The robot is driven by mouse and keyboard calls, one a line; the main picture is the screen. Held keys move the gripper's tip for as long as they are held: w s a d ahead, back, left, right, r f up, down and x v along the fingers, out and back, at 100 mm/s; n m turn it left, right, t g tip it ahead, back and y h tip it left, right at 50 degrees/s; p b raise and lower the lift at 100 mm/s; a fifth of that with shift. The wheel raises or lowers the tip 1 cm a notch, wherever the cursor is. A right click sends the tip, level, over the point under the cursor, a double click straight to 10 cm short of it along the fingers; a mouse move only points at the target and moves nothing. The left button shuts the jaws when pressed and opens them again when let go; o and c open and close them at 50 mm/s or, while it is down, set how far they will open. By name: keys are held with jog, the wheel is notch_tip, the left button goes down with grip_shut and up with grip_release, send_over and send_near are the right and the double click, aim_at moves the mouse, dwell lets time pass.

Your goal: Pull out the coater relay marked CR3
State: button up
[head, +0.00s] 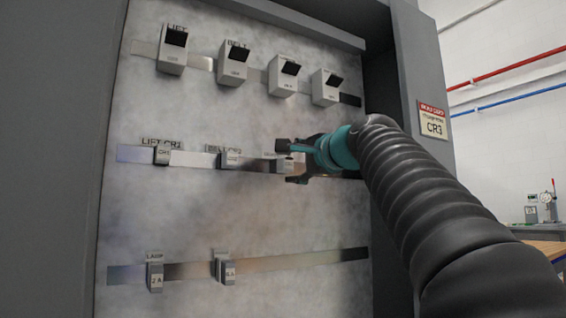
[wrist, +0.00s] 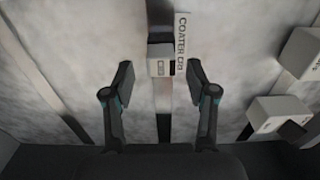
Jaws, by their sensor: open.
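The coater relay (wrist: 160,66), a small pale block, sits on the metal rail beside a label (wrist: 182,45) that reads COATER CR3 in the wrist view. In the head view the relay (head: 278,164) is on the middle rail, partly hidden by my gripper (head: 291,163). My gripper (wrist: 159,78) is open, with one finger on each side of the relay and visible gaps between. It holds nothing. A red-topped sign (head: 432,121) on the cabinet's right side reads CR3.
The CR1 relay (head: 161,156) and CR2 relay (head: 230,160) stand left on the same rail. Several breaker-like blocks (head: 233,64) line the upper rail. Two small blocks, one at the left (head: 155,274), are on the lower rail. The cabinet side (head: 420,75) stands close behind my arm.

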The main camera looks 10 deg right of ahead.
aim_at(289, 164)
jog(key=shift+p+x, duration=0.3)
jog(key=shift+x, duration=1.2)
grip_shut()
jog(key=shift+s, duration=0.1)
jog(key=shift+s, duration=0.1)
jog(key=shift+b+v, duration=0.85)
jog(key=shift+v, duration=2.05)
